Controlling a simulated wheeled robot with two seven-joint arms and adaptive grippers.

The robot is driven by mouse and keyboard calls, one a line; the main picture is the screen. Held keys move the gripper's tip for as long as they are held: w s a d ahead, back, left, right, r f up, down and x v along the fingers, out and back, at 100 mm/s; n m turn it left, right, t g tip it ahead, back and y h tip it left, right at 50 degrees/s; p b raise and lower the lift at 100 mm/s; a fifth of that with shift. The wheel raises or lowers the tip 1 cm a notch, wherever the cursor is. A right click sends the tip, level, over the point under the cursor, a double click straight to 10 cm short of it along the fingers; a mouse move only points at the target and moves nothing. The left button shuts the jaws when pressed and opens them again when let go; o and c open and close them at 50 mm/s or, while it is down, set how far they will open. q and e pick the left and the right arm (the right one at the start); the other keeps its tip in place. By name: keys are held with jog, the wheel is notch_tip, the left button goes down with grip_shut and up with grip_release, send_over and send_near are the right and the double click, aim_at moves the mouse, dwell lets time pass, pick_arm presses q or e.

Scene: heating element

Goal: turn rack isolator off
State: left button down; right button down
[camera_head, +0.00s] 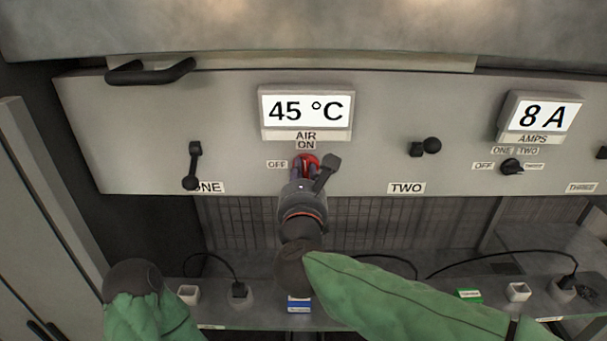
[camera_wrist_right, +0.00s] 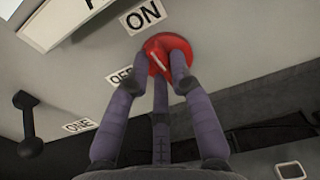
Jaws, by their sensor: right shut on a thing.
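The rack isolator is a red round knob (camera_head: 307,163) on the grey panel, below the "AIR" display, with "ON" above it and "OFF" to its left. In the right wrist view the red knob (camera_wrist_right: 178,43) shows a pale line on its face. My right gripper (camera_head: 303,172) is shut on the knob, its purple fingers around the knob's grip; they also show in the right wrist view (camera_wrist_right: 165,70). The fingers hide part of the knob, and I cannot tell its exact setting. My left arm shows at the lower left, but its gripper is not visible.
The temperature display (camera_head: 305,110) reads 45 °C and the amps display (camera_head: 541,116) reads 8 A. A black lever (camera_head: 193,165) is at left, another (camera_head: 427,147) at right, and a small selector knob (camera_head: 512,167) further right. A shelf with sockets and cables lies below.

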jog(key=shift+f+n+p, duration=0.15)
jog(key=shift+n+p, duration=0.1)
jog(key=shift+n, duration=2.6)
jog(key=shift+f+n+p, duration=0.2)
jog(key=shift+n+p, duration=0.05)
jog(key=shift+n, duration=2.65)
jog(key=shift+f+n+p, duration=0.15)
jog(key=shift+n+p, duration=0.1)
jog(key=shift+n, duration=2.6)
jog(key=c, duration=1.1)
grip_release()
jog(key=s, duration=1.2)
